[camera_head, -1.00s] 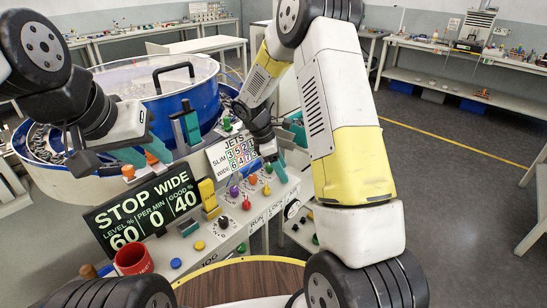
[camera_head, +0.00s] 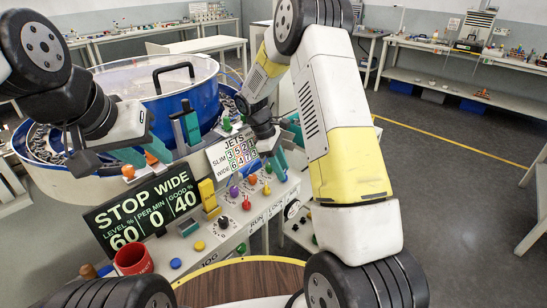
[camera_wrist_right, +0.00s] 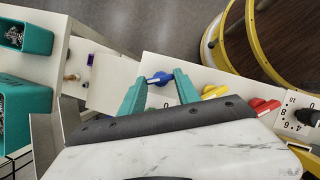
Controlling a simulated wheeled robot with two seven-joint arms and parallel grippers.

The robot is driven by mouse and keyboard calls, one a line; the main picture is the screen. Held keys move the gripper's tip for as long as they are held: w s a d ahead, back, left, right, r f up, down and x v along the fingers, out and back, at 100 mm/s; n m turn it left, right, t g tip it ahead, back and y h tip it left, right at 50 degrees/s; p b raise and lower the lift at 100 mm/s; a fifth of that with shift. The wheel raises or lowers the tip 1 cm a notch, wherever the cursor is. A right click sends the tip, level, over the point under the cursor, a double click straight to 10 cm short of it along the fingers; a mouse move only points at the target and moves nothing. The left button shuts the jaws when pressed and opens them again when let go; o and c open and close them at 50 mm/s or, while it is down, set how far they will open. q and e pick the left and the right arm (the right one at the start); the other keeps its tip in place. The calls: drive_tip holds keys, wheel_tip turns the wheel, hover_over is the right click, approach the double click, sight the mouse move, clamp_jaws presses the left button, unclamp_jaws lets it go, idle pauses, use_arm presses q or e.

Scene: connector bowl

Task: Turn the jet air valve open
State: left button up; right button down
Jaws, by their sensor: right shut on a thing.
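My right gripper (camera_wrist_right: 160,84) has its two teal fingers around a blue knob (camera_wrist_right: 159,78), shut on it, in the right wrist view. The knob stands on the white panel beside yellow and red handles.
The STOP WIDE display (camera_head: 148,213) stands in front of the bowl, with a red mug (camera_head: 133,261) nearer. A yellow handle (camera_wrist_right: 214,91), red handle (camera_wrist_right: 263,106) and black dial (camera_wrist_right: 305,117) sit close to the held knob. A round wooden top (camera_head: 240,281) is in front.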

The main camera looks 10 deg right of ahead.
drive_tip(key=m, duration=0.2)
drive_tip(key=m+g+y, duration=0.1)
drive_tip(key=shift+w+d+m, duration=0.1)
drive_tip(key=shift+w+m, duration=0.1)
drive_tip(key=shift+m, duration=0.2)
drive_tip(key=m+y, duration=0.1)
drive_tip(key=m, duration=0.2)
drive_tip(key=shift+w+d+m+g, duration=0.1)
drive_tip(key=shift+m+g, duration=0.2)
drive_tip(key=shift+g, duration=0.1)
drive_tip(key=m+y, duration=0.1)
drive_tip(key=m, duration=0.2)
drive_tip(key=shift+d+m+g, duration=0.15)
drive_tip(key=shift+m+g, duration=0.15)
drive_tip(key=shift+d+m+y, duration=0.1)
drive_tip(key=shift+m+y, duration=0.7)
drive_tip(key=shift+m, duration=0.8)
drive_tip(key=c, duration=0.9)
unclamp_jaws()
drive_tip(key=shift+r, duration=0.1)
drive_tip(key=v, duration=0.7)
drive_tip(key=shift+w+d+r, duration=0.15)
drive_tip(key=shift+w+r, duration=0.05)
drive_tip(key=shift+r, duration=0.1)
